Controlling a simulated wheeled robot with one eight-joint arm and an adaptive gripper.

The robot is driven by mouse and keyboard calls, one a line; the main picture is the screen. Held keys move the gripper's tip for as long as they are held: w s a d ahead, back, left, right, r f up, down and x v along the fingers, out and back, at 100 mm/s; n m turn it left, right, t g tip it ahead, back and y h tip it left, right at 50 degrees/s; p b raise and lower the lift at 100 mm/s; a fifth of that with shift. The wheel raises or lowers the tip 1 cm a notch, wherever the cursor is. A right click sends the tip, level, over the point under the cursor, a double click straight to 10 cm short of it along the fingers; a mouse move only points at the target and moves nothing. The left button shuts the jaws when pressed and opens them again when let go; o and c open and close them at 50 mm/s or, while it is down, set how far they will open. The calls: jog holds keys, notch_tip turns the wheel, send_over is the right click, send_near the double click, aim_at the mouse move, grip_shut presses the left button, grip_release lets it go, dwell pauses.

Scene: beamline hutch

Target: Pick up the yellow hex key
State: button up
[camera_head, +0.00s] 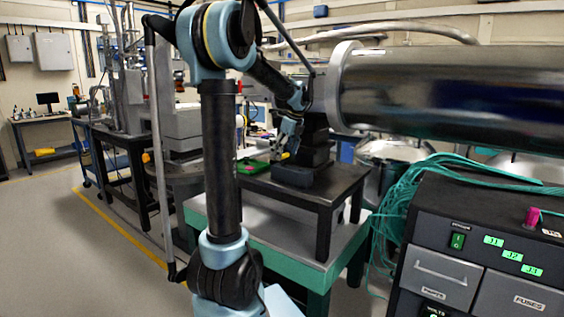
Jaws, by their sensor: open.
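My arm reaches up and over to the right, and its end hangs above the dark raised table (310,200). My gripper (284,153) is small and far off, near the black block under the large metal cylinder. A small yellow spot (286,156) shows at the fingertips. I cannot tell whether it is the yellow hex key, nor whether it touches the fingers. A green tray (254,167) lies on the table just left of and below the gripper. Its contents are too small to make out.
The large metal cylinder (450,92) fills the upper right, close beside my arm. A black block (300,173) stands right by the gripper. A control cabinet (480,250) with teal cables (410,192) is at the lower right. Open floor (70,240) lies at the left.

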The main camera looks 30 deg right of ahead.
aim_at(284, 154)
jog(key=shift+x, duration=1.5)
jog(key=c, duration=1.2)
jog(key=shift+r, duration=0.1)
notch_tip(284, 154, up, 10)
jog(key=shift+f, duration=0.1)
